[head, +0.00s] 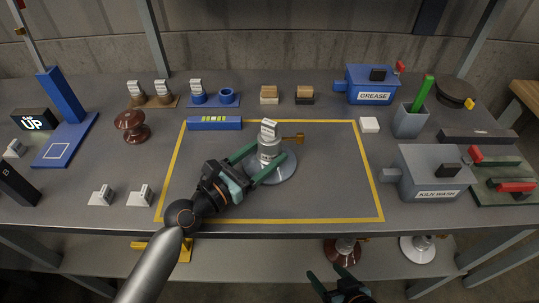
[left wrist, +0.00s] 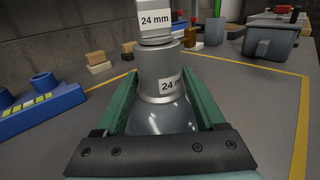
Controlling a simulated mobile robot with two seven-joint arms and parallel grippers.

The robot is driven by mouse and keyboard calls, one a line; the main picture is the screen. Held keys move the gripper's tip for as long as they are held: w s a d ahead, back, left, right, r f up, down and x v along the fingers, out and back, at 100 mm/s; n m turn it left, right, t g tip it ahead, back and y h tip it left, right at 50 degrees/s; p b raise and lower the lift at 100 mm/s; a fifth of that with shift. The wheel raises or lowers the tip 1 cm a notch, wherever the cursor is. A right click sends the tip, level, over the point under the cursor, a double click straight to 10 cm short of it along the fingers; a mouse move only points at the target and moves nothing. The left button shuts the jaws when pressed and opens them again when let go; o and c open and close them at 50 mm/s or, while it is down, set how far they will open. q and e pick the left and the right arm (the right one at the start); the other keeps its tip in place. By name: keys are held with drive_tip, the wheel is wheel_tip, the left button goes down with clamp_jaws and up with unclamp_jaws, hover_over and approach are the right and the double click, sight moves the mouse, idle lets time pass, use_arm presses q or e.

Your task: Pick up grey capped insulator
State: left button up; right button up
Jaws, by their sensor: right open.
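A grey capped insulator (head: 268,150) stands upright on the mat, with a wide glossy grey disc at its base. My right gripper (head: 338,285) is open and empty at the bottom edge, in front of the table.
A yellow border (head: 290,220) frames the mat. A brass piece (head: 293,139) juts right of the cap. A kiln wash box (head: 434,172) stands right, a grease box (head: 371,84) behind, a blue bar (head: 214,123) at back left. More insulators (head: 342,250) are on the lower shelf.

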use_arm(q)
clamp_jaws()
drive_tip(key=shift+r, duration=0.2)
idle(0.3)
drive_tip(key=shift+r, duration=0.1)
